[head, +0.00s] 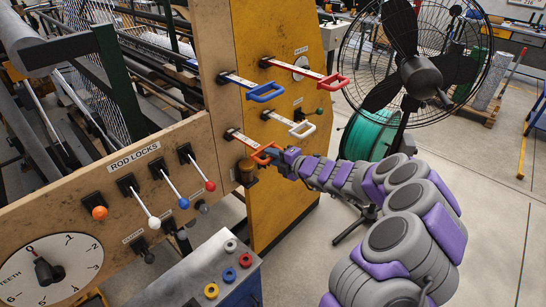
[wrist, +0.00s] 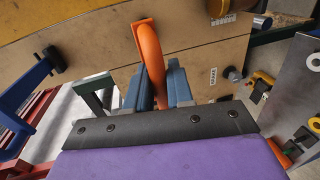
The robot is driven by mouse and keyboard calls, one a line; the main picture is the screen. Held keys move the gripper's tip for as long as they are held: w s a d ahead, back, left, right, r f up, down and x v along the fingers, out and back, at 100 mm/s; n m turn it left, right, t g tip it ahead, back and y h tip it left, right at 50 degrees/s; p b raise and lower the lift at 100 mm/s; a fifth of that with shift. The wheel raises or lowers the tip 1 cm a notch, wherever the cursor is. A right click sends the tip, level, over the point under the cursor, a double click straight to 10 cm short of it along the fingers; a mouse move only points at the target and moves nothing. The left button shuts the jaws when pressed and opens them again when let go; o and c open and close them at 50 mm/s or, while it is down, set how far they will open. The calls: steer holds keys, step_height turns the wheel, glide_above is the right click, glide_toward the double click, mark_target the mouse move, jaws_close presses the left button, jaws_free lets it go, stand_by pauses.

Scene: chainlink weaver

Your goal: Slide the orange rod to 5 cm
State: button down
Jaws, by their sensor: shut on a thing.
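The orange rod's handle (head: 264,154) is the lowest of the rod handles on the panel, at the end of a pale, marked bar (head: 243,139) that sticks out of the wood. The marks are too small to read. My gripper (head: 276,156) reaches it from the right. In the wrist view, the orange handle (wrist: 150,55) rises between the blue-grey fingers of my gripper (wrist: 161,88), which are shut on it. The handle's lower part is hidden between the fingers. The orange-knobbed lock lever (head: 99,212) stands at a different angle from the other levers.
Blue (head: 266,92), red (head: 328,82) and white (head: 303,129) rod handles stick out above and close by. White, blue and red lock levers (head: 173,190) are on the wooden panel. A dial (head: 43,271) is lower left, a black fan (head: 422,75) behind my arm. Open floor lies right.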

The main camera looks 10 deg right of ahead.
mark_target(263, 149)
steer(key=shift+f, duration=0.15)
steer(key=w+a+p, duration=0.1)
steer(key=p, duration=0.1)
steer(key=w+a+p, duration=0.1)
steer(key=w+p, duration=0.1)
steer(key=shift+w+a+r+p, duration=0.15)
steer(key=shift+r+p, duration=0.05)
steer(key=shift+p, duration=0.1)
steer(key=shift+w+a+f+p, duration=0.2)
steer(key=shift+w+a+p, duration=0.15)
steer(key=shift+w, duration=0.05)
steer(key=c, duration=1.1)
jaws_free()
steer(key=shift+c, duration=0.2)
steer(key=shift+s+d, duration=0.1)
steer(key=shift+d, duration=0.05)
